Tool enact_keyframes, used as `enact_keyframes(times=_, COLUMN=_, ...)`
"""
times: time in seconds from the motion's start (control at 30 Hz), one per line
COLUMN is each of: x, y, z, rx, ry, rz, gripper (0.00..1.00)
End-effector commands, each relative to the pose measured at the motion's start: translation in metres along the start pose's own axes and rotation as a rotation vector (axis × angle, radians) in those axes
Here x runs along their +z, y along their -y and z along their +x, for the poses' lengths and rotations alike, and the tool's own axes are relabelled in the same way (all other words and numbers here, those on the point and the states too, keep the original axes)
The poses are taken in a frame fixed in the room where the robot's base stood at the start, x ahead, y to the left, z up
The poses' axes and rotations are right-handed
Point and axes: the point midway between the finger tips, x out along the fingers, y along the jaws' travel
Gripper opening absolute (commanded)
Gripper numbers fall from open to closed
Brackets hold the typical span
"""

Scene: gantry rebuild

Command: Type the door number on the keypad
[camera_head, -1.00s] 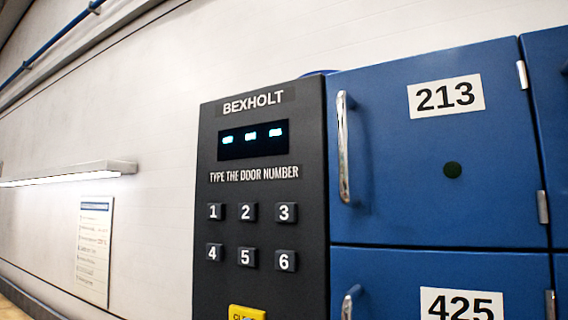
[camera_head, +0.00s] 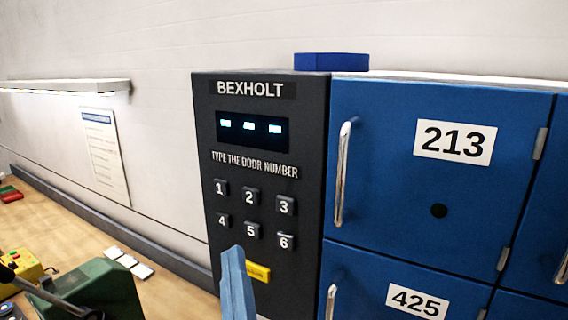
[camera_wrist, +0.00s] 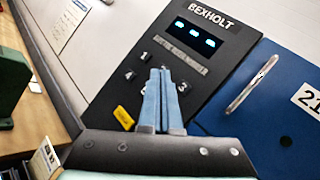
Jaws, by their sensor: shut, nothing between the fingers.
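The dark BEXHOLT keypad panel (camera_head: 295,210) stands upright, left of the blue lockers. Its display (camera_head: 251,128) shows three short lit dashes. Keys 1 (camera_head: 220,188), 2 (camera_head: 250,196), 3 (camera_head: 285,206), 4 (camera_head: 223,221), 5 (camera_head: 253,231) and 6 (camera_head: 285,241) sit in two rows. A yellow key (camera_head: 258,272) is below them, partly hidden. Door 213 (camera_head: 380,170) and door 425 (camera_head: 355,275) are closed. My gripper (camera_head: 237,250) is shut and empty in front of the lower keypad. In the wrist view its fingers (camera_wrist: 160,72) cover some keys; contact cannot be told.
Metal handles (camera_head: 342,175) stick out from the doors beside the panel. A blue block (camera_head: 331,62) lies on top. On the wooden bench (camera_head: 60,235) at left are a green machine (camera_head: 105,290), a yellow control box (camera_head: 25,268) and white tiles (camera_head: 128,261).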

Motion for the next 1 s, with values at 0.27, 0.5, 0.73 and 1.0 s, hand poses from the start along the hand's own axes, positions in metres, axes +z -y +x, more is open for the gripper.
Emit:
enact_keyframes(times=0.27, x=0.010, y=0.004, z=0.003, rx=0.021, ry=-0.020, rz=0.165, gripper=0.00)
enact_keyframes(times=0.5, x=0.009, y=0.003, z=0.003, rx=0.021, ry=-0.020, rz=0.175, gripper=0.00)
enact_keyframes(times=0.73, x=0.006, y=0.005, z=0.005, rx=0.019, ry=-0.019, rz=0.172, gripper=0.00)
enact_keyframes(times=1.0, x=-0.014, y=0.017, z=0.026, rx=0.016, ry=-0.017, rz=0.170, gripper=0.00)
